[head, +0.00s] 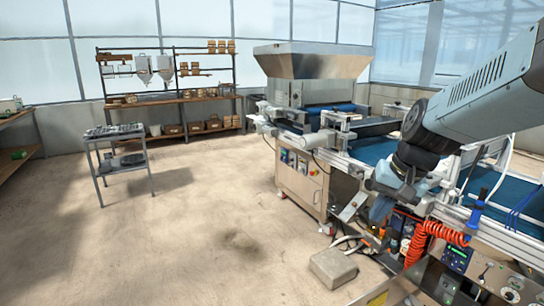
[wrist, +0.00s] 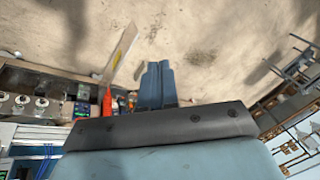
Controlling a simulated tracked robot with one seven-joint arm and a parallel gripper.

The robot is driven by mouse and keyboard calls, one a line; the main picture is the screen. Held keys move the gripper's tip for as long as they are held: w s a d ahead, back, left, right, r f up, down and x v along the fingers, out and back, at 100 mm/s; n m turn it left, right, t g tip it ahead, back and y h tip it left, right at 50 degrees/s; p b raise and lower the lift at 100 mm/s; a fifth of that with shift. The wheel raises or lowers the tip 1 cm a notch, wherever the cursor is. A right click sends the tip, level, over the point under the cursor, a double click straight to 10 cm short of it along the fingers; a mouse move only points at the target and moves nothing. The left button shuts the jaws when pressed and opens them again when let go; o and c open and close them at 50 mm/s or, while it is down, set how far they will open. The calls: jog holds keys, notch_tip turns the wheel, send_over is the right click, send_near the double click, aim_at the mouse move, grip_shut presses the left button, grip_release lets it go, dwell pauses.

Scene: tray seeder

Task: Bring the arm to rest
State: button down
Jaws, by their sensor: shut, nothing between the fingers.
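My arm reaches in from the right edge of the head view, bent over the front side of the seeder machine (head: 300,190). My gripper (head: 379,213) hangs at its end, pointing down, in front of the machine's side panel. In the wrist view my gripper (wrist: 157,66) shows two blue fingers lying together, with nothing between them. Bare floor shows beyond the fingertips. Whether the gripper touches the machine cannot be told from these views.
A steel hopper (head: 312,62) tops the machine, with a blue belt (head: 374,150) beside it. A red coiled hose (head: 428,234) hangs near my gripper. A grey box (head: 333,266) lies on the floor. A cart (head: 115,133) stands left; open floor (head: 190,230) lies between.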

jog(key=s+r+n+t+h, duration=0.2)
jog(key=s+r, duration=0.3)
jog(key=s, duration=0.3)
jog(key=shift+s+d+r+n+t+h, duration=0.3)
jog(key=shift+s+n+t, duration=0.1)
jog(key=shift+n, duration=0.2)
jog(key=shift+a, duration=0.1)
